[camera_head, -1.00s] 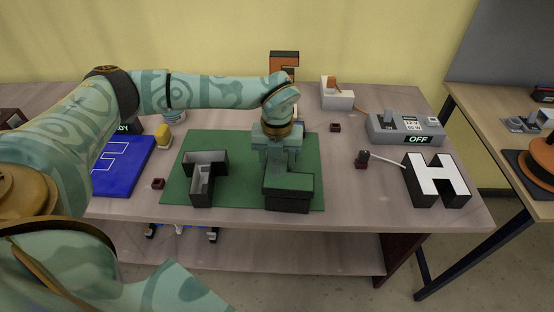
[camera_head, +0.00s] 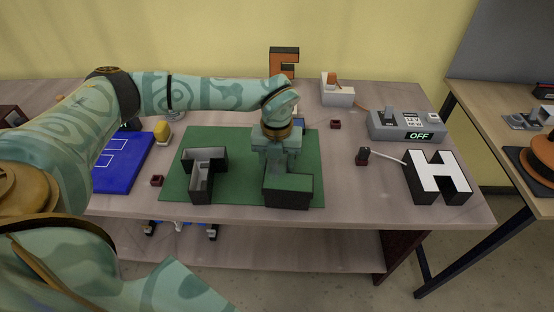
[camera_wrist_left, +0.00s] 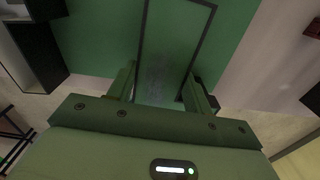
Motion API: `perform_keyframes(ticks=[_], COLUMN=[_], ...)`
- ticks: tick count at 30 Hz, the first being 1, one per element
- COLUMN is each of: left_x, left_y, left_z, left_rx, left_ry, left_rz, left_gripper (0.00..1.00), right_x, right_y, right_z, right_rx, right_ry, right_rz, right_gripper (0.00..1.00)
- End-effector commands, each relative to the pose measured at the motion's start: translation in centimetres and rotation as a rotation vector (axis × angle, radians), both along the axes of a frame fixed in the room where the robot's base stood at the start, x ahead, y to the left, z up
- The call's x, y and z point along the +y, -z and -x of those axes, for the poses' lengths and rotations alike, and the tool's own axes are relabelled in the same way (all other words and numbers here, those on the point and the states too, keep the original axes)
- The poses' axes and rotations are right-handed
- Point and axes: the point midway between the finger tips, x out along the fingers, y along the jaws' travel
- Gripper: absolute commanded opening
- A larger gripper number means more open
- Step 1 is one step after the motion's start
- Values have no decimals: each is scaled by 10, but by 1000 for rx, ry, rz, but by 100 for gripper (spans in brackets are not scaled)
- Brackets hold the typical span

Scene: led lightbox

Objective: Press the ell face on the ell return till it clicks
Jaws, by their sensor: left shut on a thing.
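The ell return (camera_head: 292,200), a dark-walled L-shaped channel letter, lies on the right part of the green mat (camera_head: 240,145). The green ell face (camera_head: 290,183) lies on top, level with the dark rim as far as I can tell; whether it is fully seated does not show. My left gripper (camera_head: 273,170) reaches down over the rear arm of the L and is shut on the ell face, hiding that part. In the left wrist view, the fingers (camera_wrist_left: 163,85) stand either side of the dark-edged green ell face (camera_wrist_left: 175,40). My right gripper is not in view.
A blue panel (camera_head: 123,165) and yellow-topped object (camera_head: 162,132) lie farther left. A white-faced H (camera_head: 437,178) and grey OFF box (camera_head: 400,127) are right. An orange-faced letter (camera_head: 284,60) stands behind my arm.

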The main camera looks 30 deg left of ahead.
Motion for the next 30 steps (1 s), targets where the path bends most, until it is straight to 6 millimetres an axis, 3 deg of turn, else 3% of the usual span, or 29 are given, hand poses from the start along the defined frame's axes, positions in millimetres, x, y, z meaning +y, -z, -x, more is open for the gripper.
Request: perform_keyframes(ticks=[23, 24, 25, 26, 30], left_x=[0, 0, 0, 0, 0], left_y=[20, 19, 19, 19, 19], left_z=[0, 0, 0, 0, 0], left_rx=[-1, -1, -1, -1, -1], left_ry=[1, 1, 1, 1, 1], left_rz=[0, 0, 0, 0, 0], left_gripper=[26, 61, 70, 76, 76], right_x=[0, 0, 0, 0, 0], right_y=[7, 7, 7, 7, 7], right_z=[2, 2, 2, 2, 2], right_rx=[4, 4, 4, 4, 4], right_ry=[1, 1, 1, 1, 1], right_rz=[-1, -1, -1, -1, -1], right_gripper=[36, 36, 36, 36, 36])
